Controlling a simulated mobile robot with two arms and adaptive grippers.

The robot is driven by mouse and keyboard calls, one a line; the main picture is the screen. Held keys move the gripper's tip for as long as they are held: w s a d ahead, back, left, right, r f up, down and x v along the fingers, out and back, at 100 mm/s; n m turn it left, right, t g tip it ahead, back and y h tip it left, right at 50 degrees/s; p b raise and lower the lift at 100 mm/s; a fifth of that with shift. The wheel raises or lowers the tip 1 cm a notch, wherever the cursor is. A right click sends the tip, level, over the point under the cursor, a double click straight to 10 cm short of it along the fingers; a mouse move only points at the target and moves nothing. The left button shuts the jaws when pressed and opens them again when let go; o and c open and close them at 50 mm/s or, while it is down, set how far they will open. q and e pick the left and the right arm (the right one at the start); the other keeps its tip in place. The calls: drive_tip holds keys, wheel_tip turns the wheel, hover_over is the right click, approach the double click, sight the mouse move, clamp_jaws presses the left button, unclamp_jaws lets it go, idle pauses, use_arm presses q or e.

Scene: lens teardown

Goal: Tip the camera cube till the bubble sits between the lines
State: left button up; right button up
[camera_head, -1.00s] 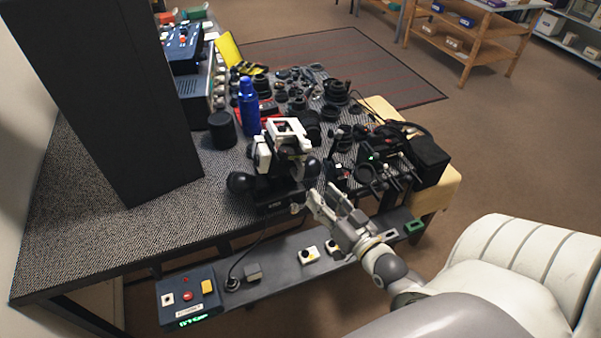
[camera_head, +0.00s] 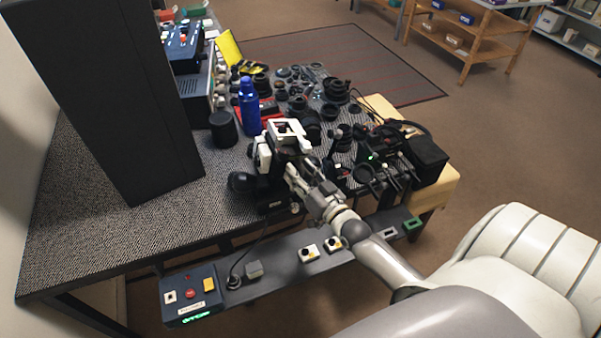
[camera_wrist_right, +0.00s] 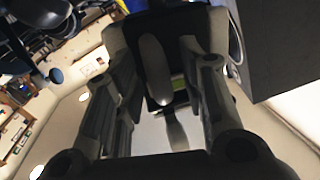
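The camera cube (camera_head: 287,130) is a white-framed, dark-bodied unit on a black mount on the bench in the head view. My right gripper (camera_head: 293,172) is at the front of this mount, its tips partly lost against the dark parts. In the right wrist view, the fingers of the right gripper (camera_wrist_right: 158,65) stand apart on both sides of a dark rounded lever (camera_wrist_right: 153,68). Whether they touch it cannot be told. No bubble or lines can be made out. My left gripper is not in view.
A blue bottle (camera_head: 249,108) and a black cylinder (camera_head: 222,129) stand left of the mount. Black lens parts crowd the bench behind and right. A tall dark panel (camera_head: 105,95) rises at left. A control shelf (camera_head: 285,262) runs along the front.

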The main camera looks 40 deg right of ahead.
clamp_jaws()
drive_tip(key=a+r+n+p, duration=0.1)
drive_tip(key=p, duration=0.1)
drive_tip(key=shift+w+n+p, duration=0.1)
drive_tip(key=shift+n+p, duration=0.2)
drive_tip(key=shift+p, duration=0.1)
drive_tip(key=shift+w+a+f+n+g+p, duration=0.1)
drive_tip(key=shift+a+n+g+p, duration=0.25)
drive_tip(key=shift+n, duration=0.25)
drive_tip(key=shift+a, duration=0.1)
